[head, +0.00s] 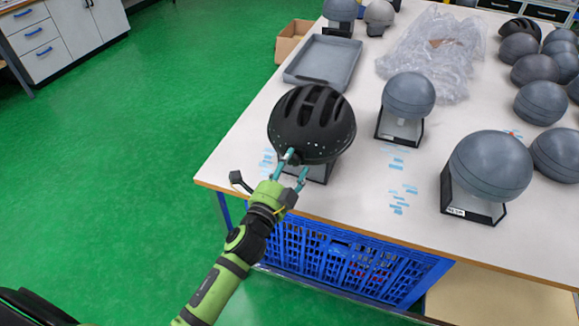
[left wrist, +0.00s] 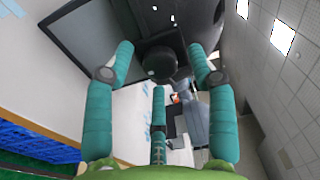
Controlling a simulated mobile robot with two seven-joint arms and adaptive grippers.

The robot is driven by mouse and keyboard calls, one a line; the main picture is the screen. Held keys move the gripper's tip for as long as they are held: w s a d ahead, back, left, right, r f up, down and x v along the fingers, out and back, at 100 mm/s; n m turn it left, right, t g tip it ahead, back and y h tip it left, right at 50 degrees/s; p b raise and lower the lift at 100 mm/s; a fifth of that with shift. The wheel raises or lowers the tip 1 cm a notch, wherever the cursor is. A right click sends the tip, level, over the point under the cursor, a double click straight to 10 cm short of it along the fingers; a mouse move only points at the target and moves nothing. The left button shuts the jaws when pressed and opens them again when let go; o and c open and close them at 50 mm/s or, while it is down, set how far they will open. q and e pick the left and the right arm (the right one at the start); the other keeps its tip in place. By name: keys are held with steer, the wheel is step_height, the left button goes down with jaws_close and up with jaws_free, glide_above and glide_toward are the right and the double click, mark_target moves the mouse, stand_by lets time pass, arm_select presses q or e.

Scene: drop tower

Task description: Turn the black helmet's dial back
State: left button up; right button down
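The black helmet (head: 312,118) sits on a stand near the table's front left edge, with its vents facing up. In the left wrist view, its round black dial (left wrist: 160,64) hangs below the dark shell. My left gripper (head: 296,162) is at the near, lower edge of the helmet. In the left wrist view, the teal fingers of my left gripper (left wrist: 160,52) stand apart on both sides of the dial, with visible gaps, and a third finger is below it. The dial is mostly hidden in the head view. My right gripper is not in view.
Grey headforms on stands, such as one at the front (head: 491,165) and one behind (head: 408,95), stand right of the helmet. A grey tray (head: 325,62) lies behind it, beside clear plastic wrap (head: 437,50). A blue crate (head: 340,262) is under the white table.

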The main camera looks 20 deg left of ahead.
arm_select(q)
steer(key=s+a, duration=0.1)
steer(key=s, duration=1.1)
steer(key=shift+f, duration=0.2)
